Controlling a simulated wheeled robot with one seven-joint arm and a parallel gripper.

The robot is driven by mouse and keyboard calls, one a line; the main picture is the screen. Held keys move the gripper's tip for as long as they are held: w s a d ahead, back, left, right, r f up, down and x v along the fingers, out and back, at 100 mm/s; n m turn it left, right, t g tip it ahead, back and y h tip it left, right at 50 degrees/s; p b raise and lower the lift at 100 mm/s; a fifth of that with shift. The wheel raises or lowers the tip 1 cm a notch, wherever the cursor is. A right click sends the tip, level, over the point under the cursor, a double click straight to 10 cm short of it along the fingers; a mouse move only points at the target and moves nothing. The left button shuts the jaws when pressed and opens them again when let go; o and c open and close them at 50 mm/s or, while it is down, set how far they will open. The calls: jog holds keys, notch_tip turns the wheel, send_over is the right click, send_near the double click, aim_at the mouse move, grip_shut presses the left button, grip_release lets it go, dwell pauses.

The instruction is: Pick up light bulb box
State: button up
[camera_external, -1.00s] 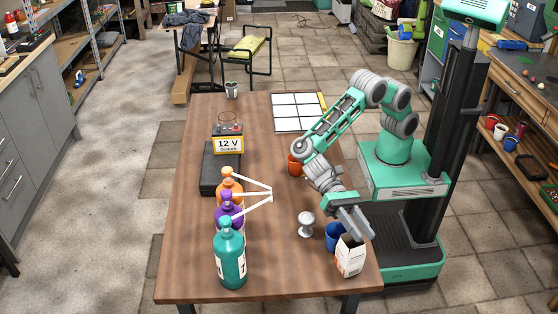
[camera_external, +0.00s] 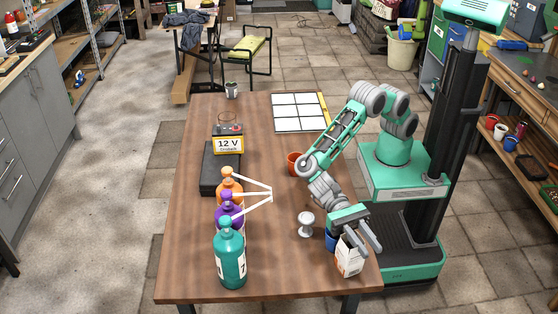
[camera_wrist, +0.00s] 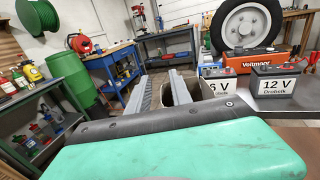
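The light bulb box (camera_external: 349,259), a white and brown carton, stands upright at the front right edge of the table. My gripper (camera_external: 371,251) is open and empty, at the top of the box and reaching past its right side. One finger crosses the box's upper edge; the other is out to the right. In the wrist view the two fingers (camera_wrist: 162,88) are apart. The brown top of the box (camera_wrist: 191,86) shows beside and behind the right finger. I cannot tell if that finger touches it.
A blue cup (camera_external: 330,238) stands just behind the box, partly hidden by my gripper. A silver goblet-like object (camera_external: 306,224) is to its left. An orange pot (camera_external: 296,163) is farther back. Teal (camera_external: 230,258), purple and orange bottles stand at left. The table (camera_external: 270,270) is clear between.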

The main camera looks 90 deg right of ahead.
grip_shut()
dwell(1.2)
